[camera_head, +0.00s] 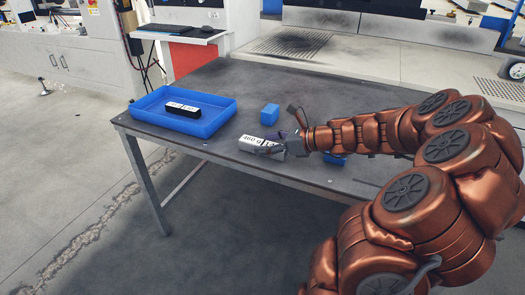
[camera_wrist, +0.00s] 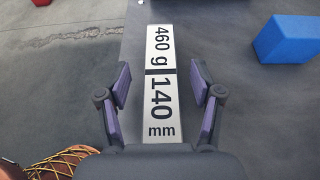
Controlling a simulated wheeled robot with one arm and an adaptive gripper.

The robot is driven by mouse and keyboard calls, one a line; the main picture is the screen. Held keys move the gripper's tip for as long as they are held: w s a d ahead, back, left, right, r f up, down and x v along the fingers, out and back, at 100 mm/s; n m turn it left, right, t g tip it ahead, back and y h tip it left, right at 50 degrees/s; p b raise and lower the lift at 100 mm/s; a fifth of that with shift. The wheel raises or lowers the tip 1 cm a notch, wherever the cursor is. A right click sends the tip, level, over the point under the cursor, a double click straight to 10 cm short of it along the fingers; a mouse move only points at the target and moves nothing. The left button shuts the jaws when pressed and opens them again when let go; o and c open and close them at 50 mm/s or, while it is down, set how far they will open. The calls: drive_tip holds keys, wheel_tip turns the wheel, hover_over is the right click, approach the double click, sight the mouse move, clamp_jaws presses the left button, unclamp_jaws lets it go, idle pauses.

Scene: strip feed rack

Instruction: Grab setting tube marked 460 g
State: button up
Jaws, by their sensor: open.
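The setting tube (camera_wrist: 160,85) is a light grey bar lying on the table, marked "460 g" and "140 mm" in black in the wrist view. It also shows in the head view (camera_head: 250,143), partly hidden by my gripper. My gripper (camera_wrist: 160,87) is open, with a purple-padded finger on each side of the tube. There are gaps between both fingers and the tube in the wrist view. In the head view my gripper (camera_head: 281,143) is at the tube's right part. Whether the fingers are down at the tube's height is hard to tell.
A blue tray (camera_head: 217,119) at the table's left holds a black block (camera_head: 183,111) with a white label. A blue block (camera_head: 270,114) stands behind the tube; it also shows in the wrist view (camera_wrist: 285,40). The grey table (camera_head: 225,82) is clear towards the back.

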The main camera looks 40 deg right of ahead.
drive_tip(key=shift+w+a+f, duration=0.25)
drive_tip(key=shift+w+a, duration=0.1)
drive_tip(key=shift+w, duration=0.25)
clamp_jaws()
idle(0.3)
